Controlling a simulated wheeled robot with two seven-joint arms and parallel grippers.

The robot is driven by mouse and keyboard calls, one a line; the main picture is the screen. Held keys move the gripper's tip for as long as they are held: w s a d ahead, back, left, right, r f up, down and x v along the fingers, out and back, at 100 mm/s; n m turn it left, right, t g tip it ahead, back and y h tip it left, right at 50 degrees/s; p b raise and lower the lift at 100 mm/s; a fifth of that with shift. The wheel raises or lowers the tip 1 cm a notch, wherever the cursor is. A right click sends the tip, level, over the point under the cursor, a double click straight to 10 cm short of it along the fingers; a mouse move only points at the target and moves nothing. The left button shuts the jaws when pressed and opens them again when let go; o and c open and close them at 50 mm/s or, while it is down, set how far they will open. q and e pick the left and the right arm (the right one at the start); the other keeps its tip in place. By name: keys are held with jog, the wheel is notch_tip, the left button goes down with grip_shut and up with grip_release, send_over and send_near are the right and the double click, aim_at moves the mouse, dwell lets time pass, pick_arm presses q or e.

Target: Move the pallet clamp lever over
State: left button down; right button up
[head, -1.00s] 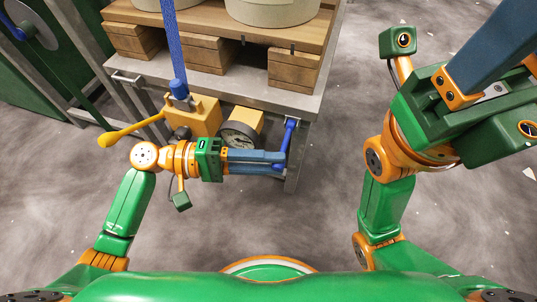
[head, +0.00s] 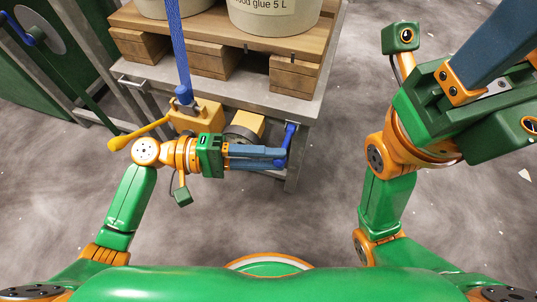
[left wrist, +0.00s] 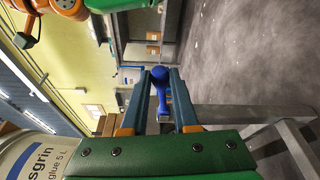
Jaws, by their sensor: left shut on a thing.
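In the left wrist view, the blue lever (left wrist: 157,78) stands between the two fingers. My left gripper (head: 284,158) reaches it from the left, and its blue-grey fingers are shut on the lever. My right gripper (head: 495,45) is at the upper right, away from the table. Its fingertips are outside the head view.
The grey table (head: 235,93) bears a wooden pallet (head: 222,38) with pails (head: 275,14). A blue strap (head: 177,50) runs down to a yellow block (head: 196,113) with a yellow handle (head: 138,133). A gauge is mostly hidden behind my left wrist. Open floor lies right of the table.

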pick_arm(q)
jog(key=shift+w+d+r+p, duration=0.1)
jog(key=shift+w+r+p, duration=0.1)
jog(key=shift+r+p, duration=0.35)
jog(key=shift+w+d+r+p, duration=0.1)
jog(key=shift+w+r+p, duration=0.05)
jog(key=shift+r+p, duration=0.4)
jog(key=shift+r, duration=0.15)
jog(key=shift+w+d+r+p, duration=0.15)
jog(key=shift+w+r+p, duration=0.5)
jog(key=shift+r, duration=0.3)
jog(key=c, duration=0.6)
grip_release()
